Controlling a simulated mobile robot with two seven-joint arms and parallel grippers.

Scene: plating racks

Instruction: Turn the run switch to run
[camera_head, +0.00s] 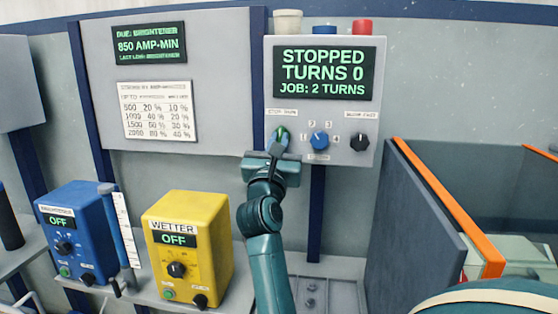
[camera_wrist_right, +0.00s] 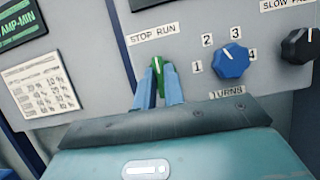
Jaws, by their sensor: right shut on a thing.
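The run switch is a green knob (camera_wrist_right: 157,66) under the "STOP RUN" label in the right wrist view; its top also shows in the head view (camera_head: 282,133). My right gripper (camera_wrist_right: 159,84) is shut on the green knob, with a blue finger on each side of it. In the head view my right gripper (camera_head: 276,155) reaches up to the lower left of the control panel (camera_head: 263,102) and covers most of the knob. The panel's display (camera_head: 325,74) reads STOPPED, TURNS 0, JOB: 2 TURNS. My left gripper is not in view.
A blue turns knob (camera_head: 319,141) and a black slow/fast knob (camera_head: 359,141) sit right of the switch. A blue box (camera_head: 72,215) and a yellow wetter box (camera_head: 190,222) stand at lower left, both showing OFF. A grey orange-edged tank (camera_head: 412,215) is at right.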

